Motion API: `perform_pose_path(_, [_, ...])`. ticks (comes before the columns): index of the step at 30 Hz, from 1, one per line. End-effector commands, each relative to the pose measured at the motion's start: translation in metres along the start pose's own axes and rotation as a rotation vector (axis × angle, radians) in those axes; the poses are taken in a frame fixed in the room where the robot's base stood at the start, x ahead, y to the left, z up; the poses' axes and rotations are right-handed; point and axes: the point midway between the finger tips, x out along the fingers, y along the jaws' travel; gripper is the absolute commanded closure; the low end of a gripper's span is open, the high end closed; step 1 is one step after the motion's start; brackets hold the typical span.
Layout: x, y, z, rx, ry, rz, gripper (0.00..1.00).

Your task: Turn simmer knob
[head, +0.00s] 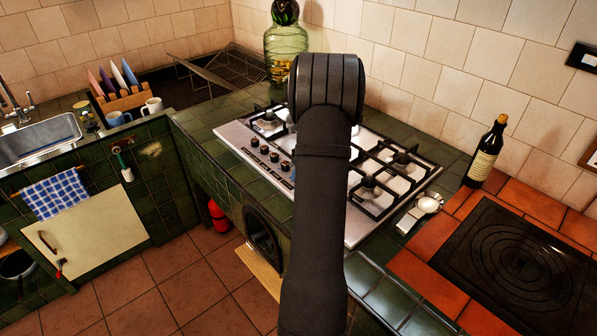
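The gas hob (232,136) is set in the green tiled counter at the middle, partly hidden behind my dark arm. A row of several dark control knobs (264,149) runs along its front left edge. I cannot tell which of them is the simmer knob. The right end of the row meets my arm, so more knobs may be hidden. My gripper is not visible; only my arm shows, rising from the bottom of the view across the hob.
A dark hotplate (510,262) lies at right. A green glass jar (285,45) and a wire rack (235,75) are behind. Mugs (152,105) and a sink (40,140) are at left.

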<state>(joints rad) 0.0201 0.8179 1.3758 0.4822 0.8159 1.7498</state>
Motion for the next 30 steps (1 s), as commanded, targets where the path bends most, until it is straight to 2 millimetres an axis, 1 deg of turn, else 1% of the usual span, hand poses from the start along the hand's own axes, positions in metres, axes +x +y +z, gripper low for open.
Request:
perform_pose_path(18, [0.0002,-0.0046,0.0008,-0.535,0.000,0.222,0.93])
perform_pose_path(24, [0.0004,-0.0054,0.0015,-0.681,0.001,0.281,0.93])
perform_pose_path(30, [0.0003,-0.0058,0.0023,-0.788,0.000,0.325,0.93])
